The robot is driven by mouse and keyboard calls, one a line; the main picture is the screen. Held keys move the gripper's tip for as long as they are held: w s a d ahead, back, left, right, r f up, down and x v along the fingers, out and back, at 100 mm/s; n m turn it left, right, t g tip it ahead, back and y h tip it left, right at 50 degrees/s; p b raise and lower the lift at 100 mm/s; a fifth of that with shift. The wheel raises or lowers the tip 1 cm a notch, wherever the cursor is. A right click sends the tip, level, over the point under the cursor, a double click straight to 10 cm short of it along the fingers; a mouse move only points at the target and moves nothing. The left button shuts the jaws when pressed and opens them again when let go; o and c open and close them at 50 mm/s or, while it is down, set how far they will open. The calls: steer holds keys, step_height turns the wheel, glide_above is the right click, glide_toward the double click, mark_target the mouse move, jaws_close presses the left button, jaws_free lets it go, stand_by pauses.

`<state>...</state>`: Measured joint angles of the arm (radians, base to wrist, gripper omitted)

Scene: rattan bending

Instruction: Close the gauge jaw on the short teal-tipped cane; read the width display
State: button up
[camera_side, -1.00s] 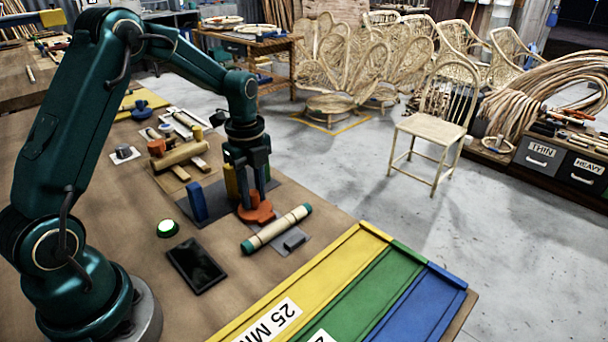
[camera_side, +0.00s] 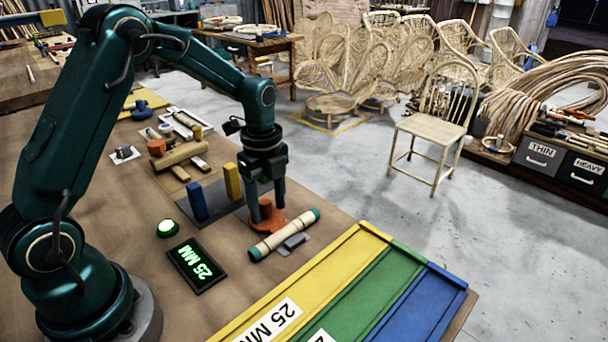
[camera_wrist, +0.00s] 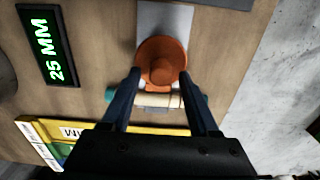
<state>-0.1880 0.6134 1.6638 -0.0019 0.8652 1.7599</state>
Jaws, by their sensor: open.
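The width display (camera_side: 197,266) is lit and reads "25 MM" in green, also in the wrist view (camera_wrist: 54,45). My gripper (camera_side: 266,214) is open, its two fingers on either side of the orange jaw (camera_wrist: 160,76).
A blue block (camera_side: 197,202) and a yellow block (camera_side: 233,182) stand upright behind the jaw. A green-lit button (camera_side: 167,228) sits by the display. Yellow, green and blue trays (camera_side: 372,288) fill the front right.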

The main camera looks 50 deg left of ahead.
mark_target(269, 203)
steer(key=shift+r, duration=2.6)
steer(key=shift+r, duration=0.1)
steer(key=s+d+r+n+t, duration=0.4)
steer(key=s+r, duration=0.3)
steer(key=r, duration=0.4)
steer(key=s+d+f+n+t, duration=0.1)
steer(key=s+f+n, duration=0.2)
steer(key=s+n, duration=0.5)
steer(key=n, duration=0.6)
steer(key=shift+s+d+t, duration=0.3)
steer(key=shift+d, duration=0.1)
